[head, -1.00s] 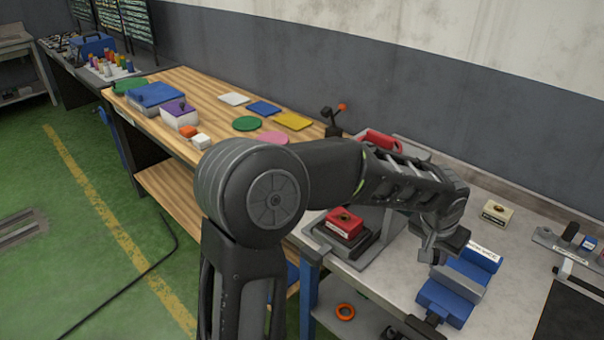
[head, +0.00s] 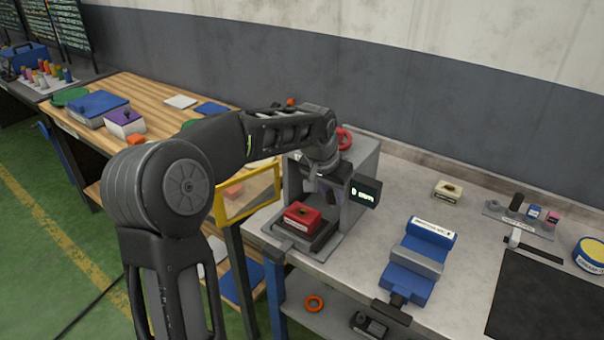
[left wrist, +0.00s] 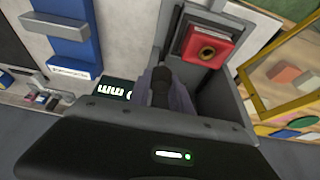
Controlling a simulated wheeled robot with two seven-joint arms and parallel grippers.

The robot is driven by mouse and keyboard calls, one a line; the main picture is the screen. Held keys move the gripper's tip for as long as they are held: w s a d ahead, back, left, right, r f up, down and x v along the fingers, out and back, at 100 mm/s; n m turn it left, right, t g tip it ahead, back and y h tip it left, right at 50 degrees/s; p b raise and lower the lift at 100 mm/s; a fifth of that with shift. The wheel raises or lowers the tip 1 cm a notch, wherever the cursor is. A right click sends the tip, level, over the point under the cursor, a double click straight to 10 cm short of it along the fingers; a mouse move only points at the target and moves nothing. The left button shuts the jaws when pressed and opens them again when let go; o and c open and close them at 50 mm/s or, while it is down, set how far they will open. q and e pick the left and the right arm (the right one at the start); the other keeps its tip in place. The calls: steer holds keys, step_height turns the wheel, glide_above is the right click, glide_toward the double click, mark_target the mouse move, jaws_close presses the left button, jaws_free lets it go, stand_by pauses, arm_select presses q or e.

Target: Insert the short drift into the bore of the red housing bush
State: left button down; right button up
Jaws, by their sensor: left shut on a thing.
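The red housing bush (head: 302,216), a red block with a brass-ringed round bore, sits on a dark plate at the front of the grey press. It also shows in the left wrist view (left wrist: 203,52), its bore facing up and empty. My left gripper (head: 325,188) is above and slightly right of it, beside the press. In the left wrist view my left gripper (left wrist: 165,84) is shut on a dark short rod, the short drift (left wrist: 161,88). The drift is apart from the red block. In the head view I cannot make the drift out. My right gripper is not in view.
The grey press (head: 362,165) with a display stands close behind my gripper. A yellow-framed guard (head: 248,213) stands at its left. A blue vise (head: 418,262), a cream block (head: 447,190) and a small rack (head: 520,218) are to the right, with bare bench between.

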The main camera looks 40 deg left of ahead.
arm_select(q)
step_height(320, 180, up, 3)
glide_above(305, 209)
steer(key=s, duration=0.1)
steer(key=shift+s+f, duration=0.1)
steer(key=shift+f, duration=0.1)
steer(key=shift+s+f, duration=0.1)
steer(key=shift+f+b, duration=2.15)
steer(key=shift+f, duration=0.7)
steer(key=shift+f+b, duration=1.25)
steer(key=shift+f, duration=0.35)
steer(key=shift+r, duration=0.1)
steer(key=shift+r+p, duration=0.95)
steer(key=shift+r, duration=0.2)
steer(key=shift+f+b, duration=0.9)
steer(key=shift+f, duration=0.25)
